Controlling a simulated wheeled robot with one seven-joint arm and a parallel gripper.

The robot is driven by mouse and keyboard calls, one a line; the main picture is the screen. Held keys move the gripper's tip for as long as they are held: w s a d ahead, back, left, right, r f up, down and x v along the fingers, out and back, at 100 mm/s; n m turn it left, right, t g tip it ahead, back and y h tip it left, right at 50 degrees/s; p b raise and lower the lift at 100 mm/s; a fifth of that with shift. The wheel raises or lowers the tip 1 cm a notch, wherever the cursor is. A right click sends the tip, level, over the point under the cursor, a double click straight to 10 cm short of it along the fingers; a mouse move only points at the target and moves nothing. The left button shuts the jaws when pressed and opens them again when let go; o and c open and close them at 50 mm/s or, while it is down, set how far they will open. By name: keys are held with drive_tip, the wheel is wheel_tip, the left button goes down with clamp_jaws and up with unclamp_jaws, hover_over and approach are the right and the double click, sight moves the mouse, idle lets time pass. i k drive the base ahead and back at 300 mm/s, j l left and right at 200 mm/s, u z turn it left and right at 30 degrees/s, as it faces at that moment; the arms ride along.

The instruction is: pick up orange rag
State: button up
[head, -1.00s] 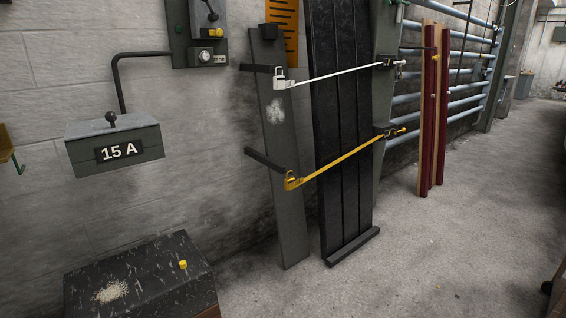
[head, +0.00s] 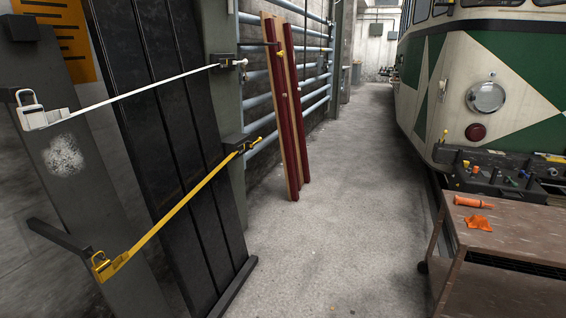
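An orange rag (head: 479,222) lies crumpled on the brown top of a cart (head: 510,240) at the right of the head view. An orange cylindrical thing (head: 472,202) with a pale tip lies just behind the rag on the same top, apart from it. My gripper does not show in this view.
A green and cream tram (head: 500,80) stands behind the cart, with small coloured items on a dark ledge (head: 510,172) at its front. Dark panels (head: 165,130) and two yellow and white straps line the left wall. Red posts (head: 287,110) lean farther back. The concrete floor (head: 340,220) between is clear.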

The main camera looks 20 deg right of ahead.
sight(479, 222)
drive_tip(key=i+l+z, duration=0.15)
drive_tip(key=i+z, duration=0.35)
drive_tip(key=i+j+z, duration=0.1)
drive_tip(key=i+z, duration=0.4)
drive_tip(key=i, duration=0.2)
drive_tip(key=i+l+u, duration=0.25)
drive_tip(key=i+l, duration=0.95)
